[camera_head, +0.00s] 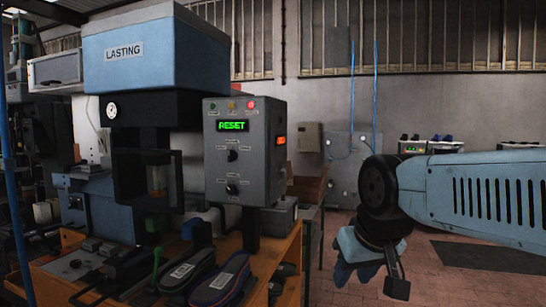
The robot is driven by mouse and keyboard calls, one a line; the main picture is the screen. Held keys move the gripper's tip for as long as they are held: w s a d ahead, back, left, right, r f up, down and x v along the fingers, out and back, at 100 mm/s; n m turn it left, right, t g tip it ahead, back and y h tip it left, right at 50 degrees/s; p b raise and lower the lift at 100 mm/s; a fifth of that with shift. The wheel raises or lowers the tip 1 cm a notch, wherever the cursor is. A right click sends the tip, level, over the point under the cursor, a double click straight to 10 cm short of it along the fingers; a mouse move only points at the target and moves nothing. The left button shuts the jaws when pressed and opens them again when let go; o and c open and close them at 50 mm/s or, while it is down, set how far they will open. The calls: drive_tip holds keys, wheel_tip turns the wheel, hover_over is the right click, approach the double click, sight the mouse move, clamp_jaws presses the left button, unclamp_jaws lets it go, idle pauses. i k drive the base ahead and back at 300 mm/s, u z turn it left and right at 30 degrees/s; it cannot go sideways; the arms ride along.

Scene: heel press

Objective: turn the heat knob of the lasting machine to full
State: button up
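The lasting machine has a blue housing labelled LASTING (150,55) at the left. Its grey control box (215,175) shows a green RESET display (233,126). Two dark knobs are on the box's front, an upper knob (233,156) and a lower knob (232,188). Their labels are too small to read, so I cannot tell which is the heat knob or its setting. My gripper (385,284) hangs in the air well to the right of the box, touching nothing. The fingers are seen at an angle and I cannot tell whether they are apart.
Shoes (221,280) and a green-handled lever (157,262) are on the wooden bench (290,245) below the box. An orange switch (281,140) is on the box's right side. Open brick floor (345,292) lies between the bench and my gripper.

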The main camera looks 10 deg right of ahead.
sight(283, 172)
drive_tip(key=k, duration=0.5)
drive_tip(key=z, duration=0.6)
drive_tip(key=i, duration=1.3)
drive_tip(key=u, duration=0.25)
